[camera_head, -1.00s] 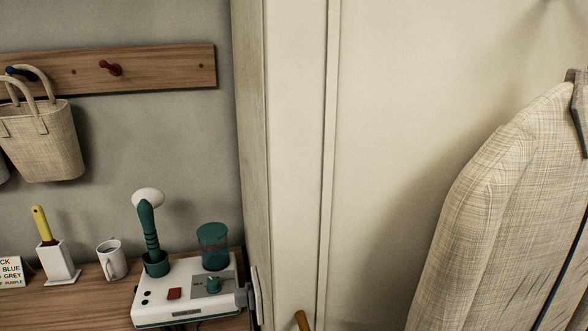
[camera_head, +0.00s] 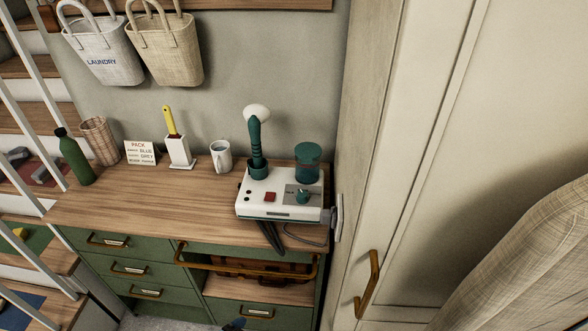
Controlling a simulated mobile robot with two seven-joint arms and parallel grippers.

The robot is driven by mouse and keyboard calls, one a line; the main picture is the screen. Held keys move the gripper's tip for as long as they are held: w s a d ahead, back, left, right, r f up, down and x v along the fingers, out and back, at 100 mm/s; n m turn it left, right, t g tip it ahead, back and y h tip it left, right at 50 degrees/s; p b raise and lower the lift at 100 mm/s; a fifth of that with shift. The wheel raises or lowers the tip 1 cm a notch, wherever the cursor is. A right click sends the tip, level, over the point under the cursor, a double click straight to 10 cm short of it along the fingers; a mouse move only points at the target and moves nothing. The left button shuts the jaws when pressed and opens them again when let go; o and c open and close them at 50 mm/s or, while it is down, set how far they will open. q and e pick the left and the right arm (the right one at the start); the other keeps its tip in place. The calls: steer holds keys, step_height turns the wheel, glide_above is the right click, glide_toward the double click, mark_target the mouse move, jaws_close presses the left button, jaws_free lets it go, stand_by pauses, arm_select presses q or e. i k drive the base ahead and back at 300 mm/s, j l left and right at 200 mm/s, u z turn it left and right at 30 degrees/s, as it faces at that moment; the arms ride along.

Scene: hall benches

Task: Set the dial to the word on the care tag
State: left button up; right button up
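A white garment-steamer-like unit (camera_head: 262,186) stands on the right part of the wooden dresser top. Its teal dial (camera_head: 303,196) sits on a grey panel; the words around the dial are too small to read. A red switch (camera_head: 269,197) is left of the dial, and a teal tank (camera_head: 307,163) stands behind it. A green-handled head (camera_head: 256,140) with a white tip stands upright in a holder at the back. A beige woven jacket (camera_head: 525,265) is partly in view at the right. I see no care tag on the visible part. Neither gripper can be made out.
The dresser (camera_head: 125,208) has a clear front left. A mug (camera_head: 221,157), brush holder (camera_head: 179,152), sign card (camera_head: 140,152), basket (camera_head: 100,140) and green bottle (camera_head: 75,158) stand along its back. A tall cream wardrobe (camera_head: 420,130) with a brass handle (camera_head: 369,284) borders the right. Stairs are left.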

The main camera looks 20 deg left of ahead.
mark_target(303, 197)
steer(key=l+z, duration=0.25)
steer(key=l, duration=0.3)
steer(key=l+z, duration=0.25)
steer(key=l, duration=0.25)
steer(key=k+u, duration=0.2)
steer(key=u, duration=1.3)
